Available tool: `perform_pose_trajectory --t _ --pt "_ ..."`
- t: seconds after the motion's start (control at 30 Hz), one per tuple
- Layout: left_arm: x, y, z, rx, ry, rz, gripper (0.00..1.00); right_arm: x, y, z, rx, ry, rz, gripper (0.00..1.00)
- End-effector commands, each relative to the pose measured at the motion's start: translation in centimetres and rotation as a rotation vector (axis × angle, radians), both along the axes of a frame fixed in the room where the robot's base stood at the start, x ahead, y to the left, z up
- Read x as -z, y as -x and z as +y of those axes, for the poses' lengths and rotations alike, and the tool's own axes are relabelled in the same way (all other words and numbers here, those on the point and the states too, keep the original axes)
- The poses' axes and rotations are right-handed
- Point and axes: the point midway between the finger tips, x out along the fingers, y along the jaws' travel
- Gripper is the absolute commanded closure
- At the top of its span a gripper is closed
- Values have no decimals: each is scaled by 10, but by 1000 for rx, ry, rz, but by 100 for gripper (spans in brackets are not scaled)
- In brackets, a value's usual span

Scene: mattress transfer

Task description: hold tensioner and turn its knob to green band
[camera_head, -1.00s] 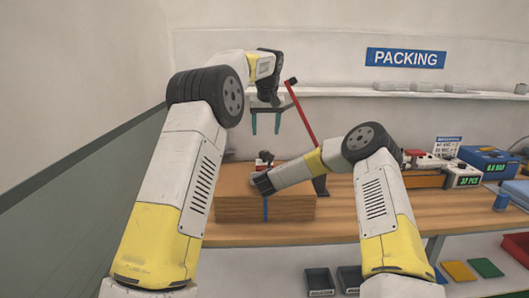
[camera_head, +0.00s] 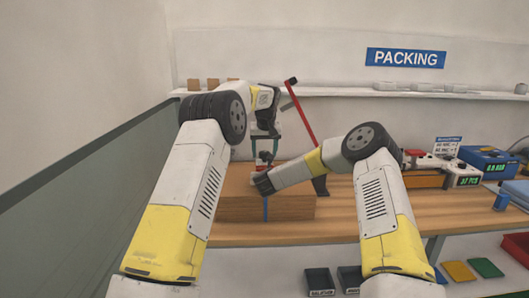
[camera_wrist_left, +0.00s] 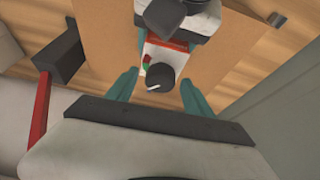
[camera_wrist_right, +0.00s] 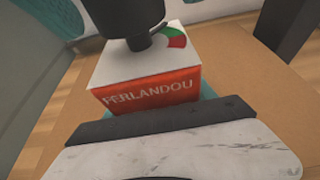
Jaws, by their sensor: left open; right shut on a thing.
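The tensioner (camera_wrist_right: 150,72) is a small box with a white top and a red side lettered "FERLANDOU". It sits on the carton (camera_head: 238,208), and its red also shows in the head view (camera_head: 265,155). My right gripper (camera_head: 262,184) is shut on it. The black knob (camera_wrist_left: 160,77) stands on its top, with a white mark at its lower left in the left wrist view.
A blue strap (camera_head: 265,208) runs down the carton's front. A red lever (camera_head: 303,115) on a dark base leans up close to my left gripper. Devices, including a blue display box (camera_head: 488,161), stand on the bench at right. A shelf (camera_head: 340,91) runs along the wall.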

Motion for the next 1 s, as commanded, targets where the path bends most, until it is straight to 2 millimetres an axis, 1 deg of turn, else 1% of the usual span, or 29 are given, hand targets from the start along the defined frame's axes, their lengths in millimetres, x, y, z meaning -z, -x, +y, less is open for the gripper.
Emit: perform_pose_trajectory --t 0.03,0.33,0.37,0.47,0.8,1.0 --pt "0 0 0 0 0 0 39 -2 -1 0 0 0 -4 100" --pt "-1 0 0 0 0 0 98 -2 -1 0 0 0 -4 100" --pt "-1 0 0 0 0 0 100 -2 -1 0 0 0 -4 100" --pt "-1 0 1 17 1 0 100 -2 -1 0 0 0 -4 100" --pt "-1 0 2 246 8 0 100 -2 -1 0 0 0 -4 100" --pt "-1 0 2 267 7 -1 100 -2 -1 0 1 0 -4 100"
